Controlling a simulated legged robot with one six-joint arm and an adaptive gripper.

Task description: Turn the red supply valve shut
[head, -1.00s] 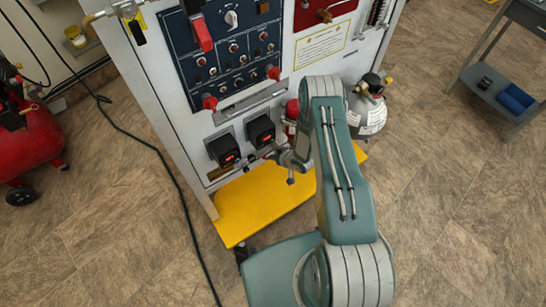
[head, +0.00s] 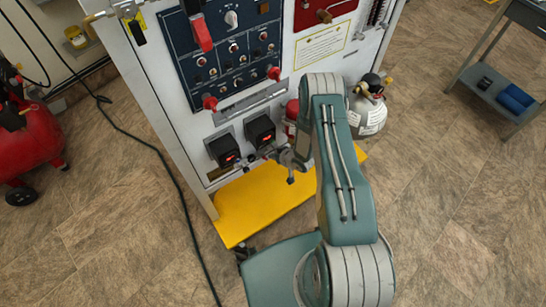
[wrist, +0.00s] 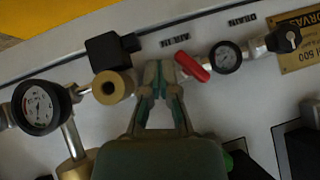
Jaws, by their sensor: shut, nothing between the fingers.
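In the wrist view, the red supply valve handle (wrist: 192,66) is a short red lever on a metal pipe fitting, tilted down to the right. It lies just right of my gripper's fingertips (wrist: 162,68), which are shut with nothing held. The handle is close beside the right finger; I cannot tell whether they touch. Part of the valve body is hidden behind the fingers. In the head view, my gripper (head: 272,153) is low at the panel front, by the black boxes with red displays. I cannot make out the valve handle there.
A large gauge (wrist: 40,106) and brass fitting (wrist: 111,86) stand left of my fingers. A small gauge (wrist: 225,57) is right of the handle. A yellow base plate (head: 258,203) lies below the panel. A gas cylinder (head: 368,108) stands right of my arm.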

